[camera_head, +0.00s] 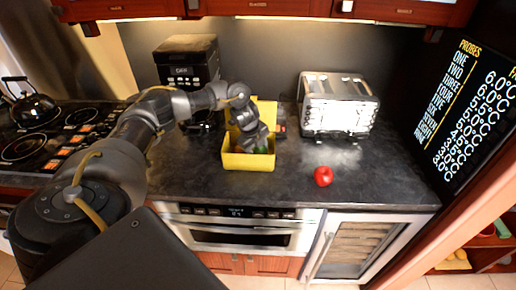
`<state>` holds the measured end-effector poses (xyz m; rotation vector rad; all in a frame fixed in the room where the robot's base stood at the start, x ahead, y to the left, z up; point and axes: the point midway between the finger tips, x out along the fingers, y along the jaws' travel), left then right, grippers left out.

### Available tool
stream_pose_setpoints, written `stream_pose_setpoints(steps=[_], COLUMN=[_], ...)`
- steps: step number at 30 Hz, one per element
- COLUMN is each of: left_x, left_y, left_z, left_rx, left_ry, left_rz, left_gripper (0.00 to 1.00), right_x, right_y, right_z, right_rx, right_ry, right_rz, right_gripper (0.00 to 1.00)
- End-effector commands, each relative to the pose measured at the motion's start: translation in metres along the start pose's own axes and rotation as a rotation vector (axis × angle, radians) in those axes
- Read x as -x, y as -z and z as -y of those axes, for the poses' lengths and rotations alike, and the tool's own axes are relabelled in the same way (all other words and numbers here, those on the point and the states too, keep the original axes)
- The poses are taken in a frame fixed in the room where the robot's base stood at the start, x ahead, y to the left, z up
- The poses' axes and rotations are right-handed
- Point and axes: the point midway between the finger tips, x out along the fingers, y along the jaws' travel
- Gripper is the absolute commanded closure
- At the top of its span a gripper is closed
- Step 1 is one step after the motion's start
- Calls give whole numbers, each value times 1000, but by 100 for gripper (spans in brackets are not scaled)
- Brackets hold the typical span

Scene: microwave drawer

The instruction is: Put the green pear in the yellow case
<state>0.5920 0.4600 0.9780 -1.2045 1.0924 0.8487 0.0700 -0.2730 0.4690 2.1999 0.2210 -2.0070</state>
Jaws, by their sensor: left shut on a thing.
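The yellow case (236,161) stands open on the dark counter, its lid raised at the back. My left gripper (255,146) points down inside the case, between its walls. It is shut on the green pear (238,150), of which only a little dark green shows low in the case. The fingers and the front wall hide most of the pear, and I cannot tell whether it touches the case floor. My right gripper is not in view.
A red apple (323,176) lies on the counter to the right of the case. A silver toaster (338,108) stands behind it. A dark coffee machine (187,62) stands behind my arm. A cooktop (60,135) with a kettle (32,104) is at left.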

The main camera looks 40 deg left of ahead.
Motion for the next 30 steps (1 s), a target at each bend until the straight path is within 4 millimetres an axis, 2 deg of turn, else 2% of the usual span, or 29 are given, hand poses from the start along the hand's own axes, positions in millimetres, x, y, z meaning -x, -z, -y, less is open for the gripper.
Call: stream_pose_setpoints(steps=[12, 13, 18, 26, 30], left_x=[-3, -3, -3, -3, 4], left_y=[0, 0, 0, 0, 0], left_z=[-1, -1, -1, -1, 1], left_rx=[0, 0, 0, 0, 0], left_ry=[1, 0, 0, -1, -1], left_rz=[0, 0, 0, 0, 0], left_gripper=[82, 47, 26, 26, 26], right_x=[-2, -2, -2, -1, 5], right_y=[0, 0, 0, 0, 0], right_z=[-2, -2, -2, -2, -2], right_rx=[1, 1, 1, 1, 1], right_ry=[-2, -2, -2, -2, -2], right_rz=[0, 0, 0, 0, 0], right_gripper=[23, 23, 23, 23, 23])
